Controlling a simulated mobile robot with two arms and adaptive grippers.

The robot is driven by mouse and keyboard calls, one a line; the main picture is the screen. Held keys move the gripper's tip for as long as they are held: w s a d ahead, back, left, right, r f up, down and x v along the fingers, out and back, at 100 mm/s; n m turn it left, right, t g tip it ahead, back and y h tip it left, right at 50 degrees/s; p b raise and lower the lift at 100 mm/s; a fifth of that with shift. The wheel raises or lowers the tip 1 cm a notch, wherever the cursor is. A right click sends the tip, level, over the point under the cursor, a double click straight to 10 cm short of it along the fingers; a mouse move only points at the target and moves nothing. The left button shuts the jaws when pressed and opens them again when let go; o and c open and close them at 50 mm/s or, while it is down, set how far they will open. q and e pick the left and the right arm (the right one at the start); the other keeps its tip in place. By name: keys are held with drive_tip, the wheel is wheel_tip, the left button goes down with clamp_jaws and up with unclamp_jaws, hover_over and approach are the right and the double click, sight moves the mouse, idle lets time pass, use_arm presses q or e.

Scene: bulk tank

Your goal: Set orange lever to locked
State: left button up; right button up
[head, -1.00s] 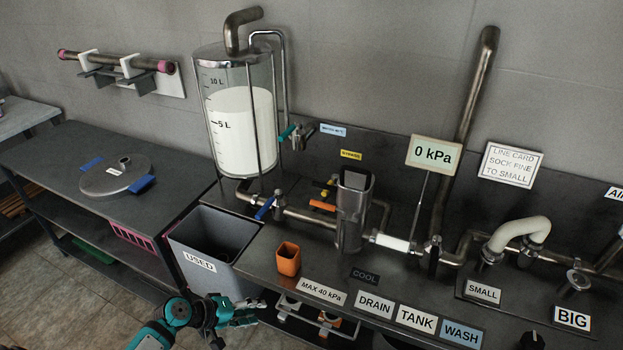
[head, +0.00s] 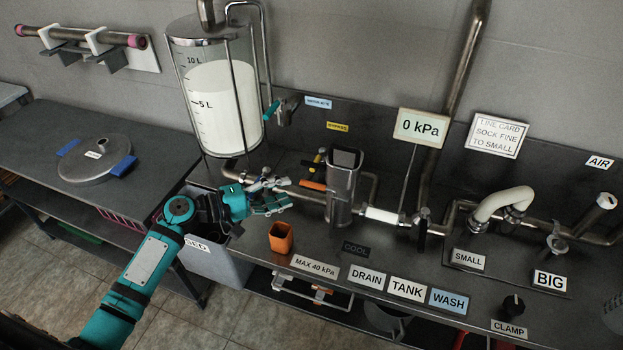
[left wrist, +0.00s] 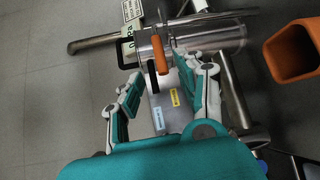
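The orange lever (head: 312,185) sits on the pipework just left of the upright square steel housing (head: 343,190). In the left wrist view the orange lever (left wrist: 159,58) shows beyond and between the fingers. My left gripper (head: 284,193) reaches in from the left, above the bench, with its fingertips just left of the lever. In the left wrist view my left gripper (left wrist: 170,82) is open and empty, its two fingers wide apart. I see no contact with the lever. My right gripper is not in view.
A yellow-and-black handle (head: 320,157) is just behind the lever. An orange cup (head: 281,240) stands at the bench's front, below my gripper. The tank (head: 218,110) stands behind left. A grey bin (head: 215,266) labelled USED is partly hidden by my arm.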

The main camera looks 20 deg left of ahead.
sight(308, 185)
use_arm(q)
drive_tip(key=p+x, duration=0.1)
drive_tip(key=x, duration=0.5)
drive_tip(key=shift+w+d, duration=0.2)
drive_tip(key=shift+d, duration=0.05)
drive_tip(key=shift+p+x, duration=0.35)
drive_tip(key=shift+x, duration=0.4)
drive_tip(key=shift+f, duration=0.1)
drive_tip(key=shift+c, duration=0.2)
clamp_jaws()
